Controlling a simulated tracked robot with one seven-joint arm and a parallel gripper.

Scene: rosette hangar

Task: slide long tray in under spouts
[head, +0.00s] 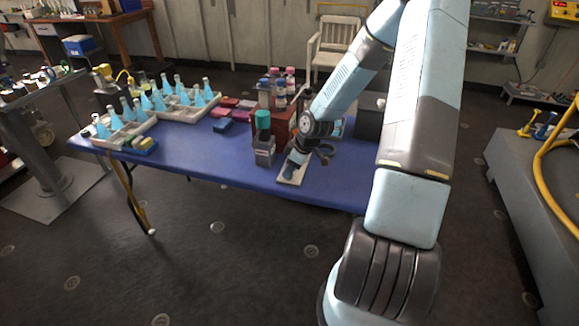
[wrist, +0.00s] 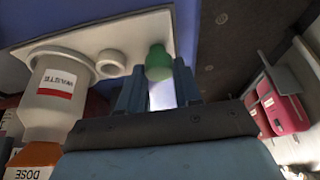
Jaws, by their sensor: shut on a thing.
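The long tray shows as a pale strip (head: 284,181) at the front edge of the blue table in the head view. In the wrist view it is a cream plate (wrist: 110,37) with a raised ring (wrist: 110,62) and a green knob (wrist: 159,62). My gripper (wrist: 158,84) is at the knob, its two blue fingers on either side, shut on it. In the head view my gripper (head: 293,161) reaches down over the tray. A bottle marked WASTE (wrist: 55,85) is beside the fingers at the tray. I cannot make out the spouts; my arm hides part of that area.
A red box (head: 283,122) with several small bottles is behind. Racks of blue flasks (head: 125,127) fill the table's left. The front middle of the blue table (head: 220,163) is clear.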

